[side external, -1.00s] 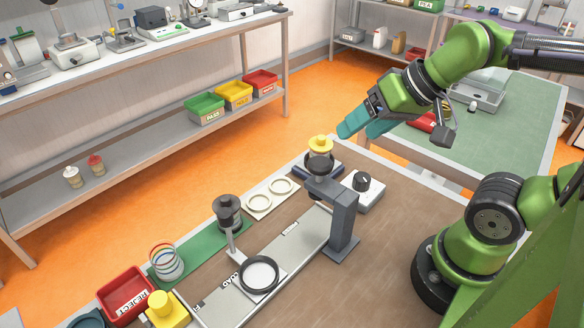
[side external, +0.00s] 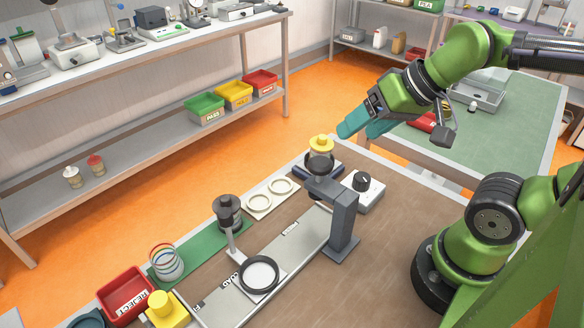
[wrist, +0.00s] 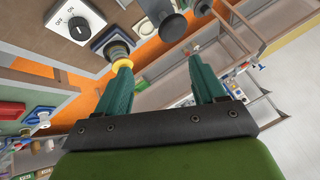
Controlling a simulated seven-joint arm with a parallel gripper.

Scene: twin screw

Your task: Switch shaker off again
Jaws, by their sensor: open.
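The switch box (side external: 372,197) is white with a black knob (side external: 362,181), on the brown bench right of the grey stand. In the wrist view the switch box (wrist: 66,14) shows ON and OFF marks by its knob (wrist: 79,28). The dark shaker (side external: 332,172) stands behind the grey stand and carries a jar with a yellow cap (side external: 321,142). The cap also shows in the wrist view (wrist: 122,64), near my left finger. My gripper (side external: 358,129) is open and empty, with teal fingers, above and right of the cap. Both fingers show in the wrist view (wrist: 161,66).
The grey stand (side external: 343,222) rises close to the shaker and switch box. The bench's front right is clear.

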